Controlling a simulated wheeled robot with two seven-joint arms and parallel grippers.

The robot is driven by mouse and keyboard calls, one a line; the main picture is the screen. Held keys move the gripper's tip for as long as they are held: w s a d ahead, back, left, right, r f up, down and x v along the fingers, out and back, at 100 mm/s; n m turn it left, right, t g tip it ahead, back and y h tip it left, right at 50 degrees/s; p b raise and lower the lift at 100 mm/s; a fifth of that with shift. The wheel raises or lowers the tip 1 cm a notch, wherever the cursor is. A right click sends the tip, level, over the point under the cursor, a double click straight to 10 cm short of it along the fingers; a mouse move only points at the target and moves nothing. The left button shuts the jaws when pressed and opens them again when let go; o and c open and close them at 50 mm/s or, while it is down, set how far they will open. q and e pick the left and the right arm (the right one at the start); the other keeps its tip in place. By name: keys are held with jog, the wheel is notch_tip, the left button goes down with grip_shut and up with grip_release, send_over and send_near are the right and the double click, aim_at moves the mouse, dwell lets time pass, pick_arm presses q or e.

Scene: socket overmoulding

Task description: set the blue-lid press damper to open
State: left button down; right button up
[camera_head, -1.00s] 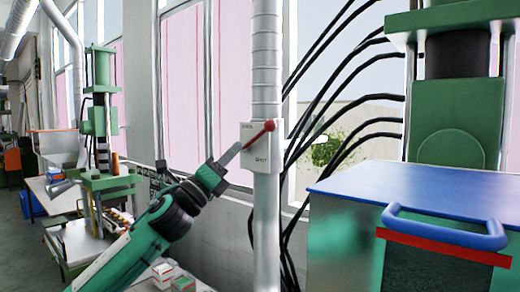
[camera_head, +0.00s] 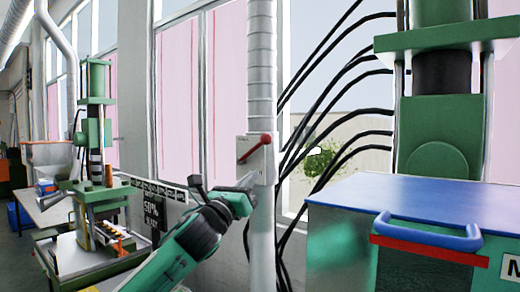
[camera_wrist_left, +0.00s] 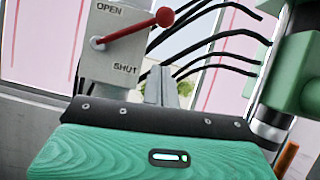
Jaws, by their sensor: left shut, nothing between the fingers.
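The damper is a pale grey box (camera_head: 257,172) on a vertical grey duct, left of the blue-lid press (camera_head: 340,192). Its red lever (camera_head: 255,148) slants up to the right from a pivot at the left to a round knob. In the left wrist view the lever (camera_wrist_left: 135,31) points between the word OPEN at the top and SHUT at the lower right of the box (camera_wrist_left: 100,65). My left gripper (camera_head: 247,181) is shut and empty, its tips just below the lever, near the box's lower front. Its fingers (camera_wrist_left: 161,86) show right of the box in the wrist view. My right gripper is out of view.
Black hoses (camera_head: 345,85) run behind the damper to the green press column (camera_head: 435,130). The lid has a blue handle (camera_head: 425,235) over a red strip. Another green press (camera_head: 95,150) stands at the left. Windows and a wall lie behind.

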aim_at(254, 150)
pick_arm(q)
jog(key=w+d+r+p, duration=0.2)
jog(key=w+r+p, duration=0.2)
jog(key=r, duration=0.1)
jog(key=shift+w+d+r, duration=0.25)
jog(key=shift+d+r, duration=0.05)
jog(key=shift+r, duration=0.1)
jog(key=shift+r, duration=0.1)
